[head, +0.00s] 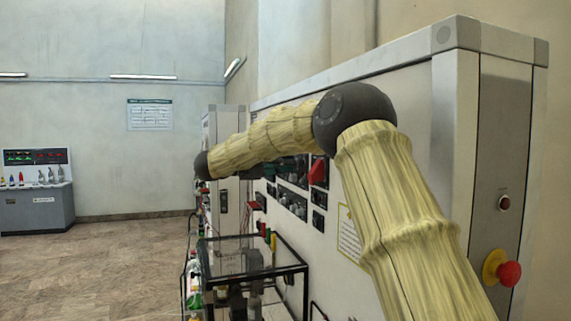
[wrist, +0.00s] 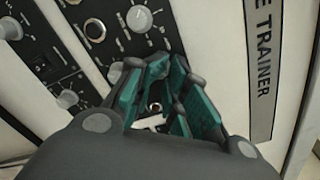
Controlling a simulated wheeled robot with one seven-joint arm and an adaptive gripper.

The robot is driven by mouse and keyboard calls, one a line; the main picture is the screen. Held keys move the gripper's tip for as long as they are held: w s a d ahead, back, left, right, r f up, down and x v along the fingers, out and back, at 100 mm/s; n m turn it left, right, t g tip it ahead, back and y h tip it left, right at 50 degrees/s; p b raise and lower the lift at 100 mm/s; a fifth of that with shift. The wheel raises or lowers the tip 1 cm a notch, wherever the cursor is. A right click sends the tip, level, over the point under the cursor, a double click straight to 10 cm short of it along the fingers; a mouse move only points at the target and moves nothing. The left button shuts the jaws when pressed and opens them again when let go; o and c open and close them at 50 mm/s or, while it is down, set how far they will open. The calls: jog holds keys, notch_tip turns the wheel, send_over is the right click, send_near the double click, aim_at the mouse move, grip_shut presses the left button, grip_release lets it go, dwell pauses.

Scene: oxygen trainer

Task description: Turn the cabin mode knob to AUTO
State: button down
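The wrist view shows a dark panel with a large pale knob (wrist: 139,18) ringed by marks at the top and a smaller pale knob (wrist: 115,73) below it. Another small knob (wrist: 67,99) sits at the left. I cannot read their labels, so I cannot tell which is the cabin mode knob. My gripper (wrist: 168,68) has teal finger pads and points at the panel, below and right of the large knob. Its fingers stand apart, with panel and a small round fitting (wrist: 155,106) showing between them. Nothing is visibly held.
The tall trainer cabinet (head: 410,100) fills the right, with a red emergency button (head: 509,273) on its end. A clear box with a dark frame (head: 250,240) stands beside its front. A grey console (head: 38,208) is far left. Open floor (head: 110,260) lies between.

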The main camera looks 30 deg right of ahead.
jog(key=shift+d, duration=0.1)
dwell(0.3)
jog(key=shift+w+n+g+y, duration=0.1)
jog(key=shift+n+g+y, duration=0.15)
jog(key=shift+n, duration=4.5)
jog(key=shift+w+n+g+y, duration=0.1)
jog(key=shift+n+g+y, duration=0.15)
jog(key=shift+n, duration=4.5)
jog(key=shift+p, duration=0.35)
jog(key=c, duration=1.4)
grip_release()
jog(key=shift+s+d, duration=0.15)
jog(key=shift+o, duration=0.2)
jog(key=shift+d, duration=0.2)
jog(key=v, duration=1.2)
